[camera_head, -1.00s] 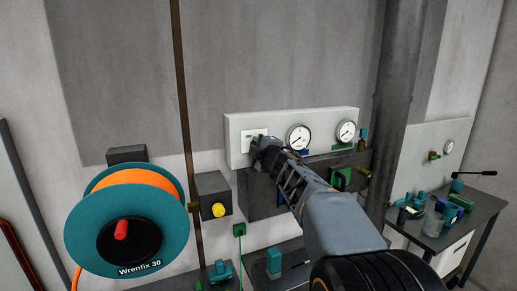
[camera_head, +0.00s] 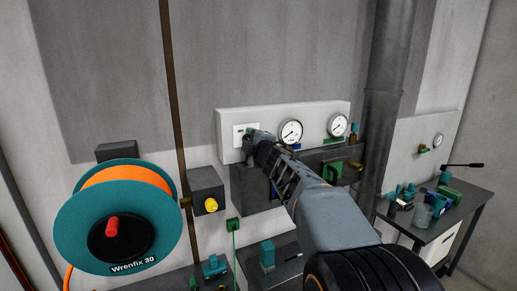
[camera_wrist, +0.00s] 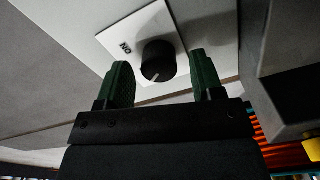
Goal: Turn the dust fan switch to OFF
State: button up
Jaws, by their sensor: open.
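The dust fan switch is a round black knob (camera_wrist: 158,60) with a white pointer line, on a white plate (camera_wrist: 145,25) in the wrist view. An "ON" label (camera_wrist: 125,47) is printed on the plate beside the knob, upside down in this view. The pointer line does not aim at that label; it points toward my gripper's side of the picture. My gripper (camera_wrist: 165,72) is open, its two green-padded fingers on either side of the knob with gaps visible. In the head view my gripper (camera_head: 256,140) is at the white plate (camera_head: 240,130) and hides the knob.
Two gauges (camera_head: 291,131) sit right of the plate on the same grey panel. A dark box (camera_head: 245,190) lies below it. A yellow-button box (camera_head: 207,188) and a teal cable reel (camera_head: 75,228) are at left. A dark vertical pipe (camera_head: 385,110) stands right.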

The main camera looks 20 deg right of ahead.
jog(key=s, duration=1.3)
jog(key=shift+s, duration=0.15)
jog(key=s+d+f+m+g+h, duration=0.5)
jog(key=d+f+m+g+h, duration=0.2)
jog(key=f+m, duration=0.5)
jog(key=s+a+f+m+g+y, duration=0.1)
jog(key=s+a+f+g+y, duration=0.2)
jog(key=a, duration=0.6)
jog(key=s+a+f+m+g+y, duration=0.1)
jog(key=s+a+f+g+y, duration=0.2)
jog(key=s+a+f, duration=0.4)
jog(key=shift+a+f+m+g+y, duration=0.4)
jog(key=shift+a+f+y, duration=0.1)
jog(key=shift+a+f, duration=0.85)
jog(key=shift+d, duration=0.1)
